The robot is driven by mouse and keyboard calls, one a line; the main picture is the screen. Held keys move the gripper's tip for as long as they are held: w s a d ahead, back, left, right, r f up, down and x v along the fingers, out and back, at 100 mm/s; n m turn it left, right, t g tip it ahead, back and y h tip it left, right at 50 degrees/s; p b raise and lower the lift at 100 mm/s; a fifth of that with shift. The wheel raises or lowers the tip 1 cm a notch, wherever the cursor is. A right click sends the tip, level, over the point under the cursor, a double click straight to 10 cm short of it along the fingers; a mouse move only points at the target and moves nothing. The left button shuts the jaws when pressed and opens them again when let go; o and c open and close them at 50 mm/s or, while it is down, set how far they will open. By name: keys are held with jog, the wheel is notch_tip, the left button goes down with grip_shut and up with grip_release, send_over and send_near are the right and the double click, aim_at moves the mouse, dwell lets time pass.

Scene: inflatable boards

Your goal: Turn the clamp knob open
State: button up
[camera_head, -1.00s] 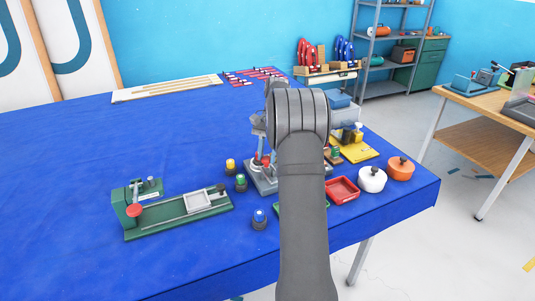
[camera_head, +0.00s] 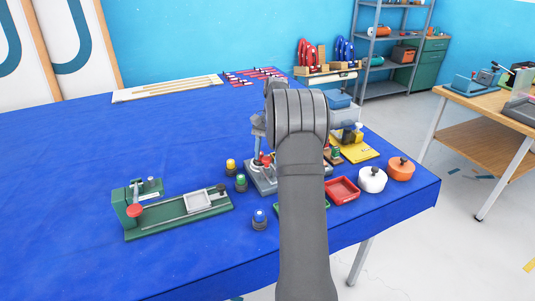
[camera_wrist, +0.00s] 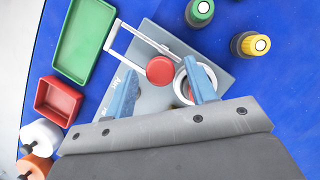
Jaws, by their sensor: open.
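A round red knob (camera_wrist: 160,70) sits on a grey base plate (camera_wrist: 158,100) beside a white ring (camera_wrist: 213,76) and a pale rectangular frame (camera_wrist: 120,40). In the head view the red knob (camera_head: 265,159) shows just left of my arm, on the grey fixture. My gripper (camera_wrist: 160,68) is open, its two blue fingers on either side of the knob in the wrist view. I see no contact, and the height gap cannot be told. Another red knob (camera_head: 134,211) is on the green fixture (camera_head: 180,213) at the left. My arm hides part of the grey fixture in the head view.
Green- and yellow-topped pieces (camera_wrist: 200,12) (camera_wrist: 250,43) stand close to the grey base. A green tray (camera_wrist: 84,38), red tray (camera_wrist: 58,100), and white (camera_head: 372,179) and orange (camera_head: 400,169) pots lie on the other side. The blue table (camera_head: 60,150) is clear at the left.

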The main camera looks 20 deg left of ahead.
jog(key=v, duration=0.7)
jog(key=shift+r, duration=0.2)
jog(key=shift+w, duration=0.1)
jog(key=x, duration=0.7)
jog(key=shift+f, duration=0.2)
jog(key=shift+m, duration=0.3)
